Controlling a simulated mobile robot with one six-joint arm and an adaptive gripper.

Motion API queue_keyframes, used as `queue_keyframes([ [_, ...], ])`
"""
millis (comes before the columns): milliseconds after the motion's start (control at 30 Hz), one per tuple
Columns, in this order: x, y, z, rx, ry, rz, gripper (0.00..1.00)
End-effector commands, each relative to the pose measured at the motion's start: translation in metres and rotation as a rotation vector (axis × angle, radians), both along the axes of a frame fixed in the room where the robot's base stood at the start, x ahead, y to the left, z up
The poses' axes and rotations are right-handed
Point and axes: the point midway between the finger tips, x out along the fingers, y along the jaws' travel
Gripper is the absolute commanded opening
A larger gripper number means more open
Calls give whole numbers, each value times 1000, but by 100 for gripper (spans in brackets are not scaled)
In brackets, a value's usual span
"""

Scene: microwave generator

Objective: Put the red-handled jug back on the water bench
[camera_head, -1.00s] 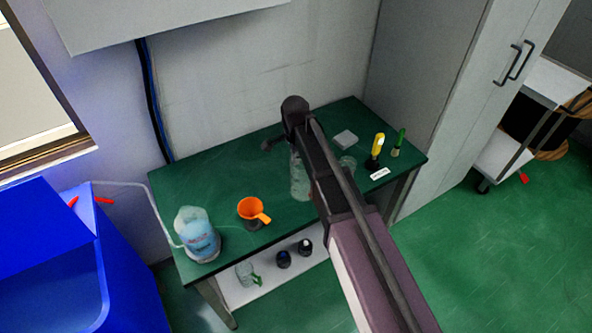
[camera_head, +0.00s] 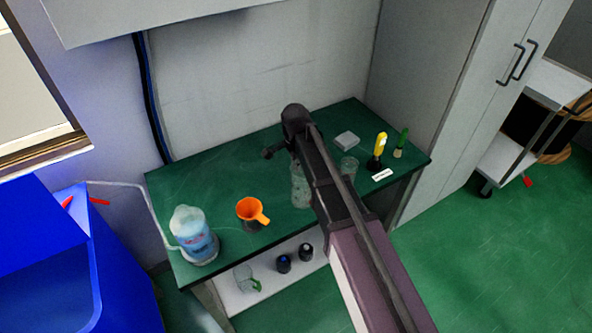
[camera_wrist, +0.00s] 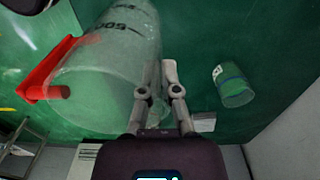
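The red-handled jug, a large clear vessel with dark printing, fills the upper left of the wrist view (camera_wrist: 105,85). Its red handle (camera_wrist: 48,72) sticks out to the left. In the head view, the clear vessel that appears to be this jug (camera_head: 299,187) stands on the green bench (camera_head: 210,190), partly behind my arm; no handle shows there. My gripper (camera_wrist: 162,68) has its fingers close together at the jug's right side, overlapping its edge. A narrow gap shows between them. Whether the jug's wall lies between the fingertips is unclear.
A small clear beaker (camera_wrist: 234,86) stands right of the fingers. A blue bin (camera_head: 60,270) stands left.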

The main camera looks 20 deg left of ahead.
Motion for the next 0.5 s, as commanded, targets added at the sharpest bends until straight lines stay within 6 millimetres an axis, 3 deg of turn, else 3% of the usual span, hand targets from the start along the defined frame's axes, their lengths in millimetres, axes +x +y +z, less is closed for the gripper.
queue_keyframes([
  [500,0,0,-5,0,0,0,0],
])
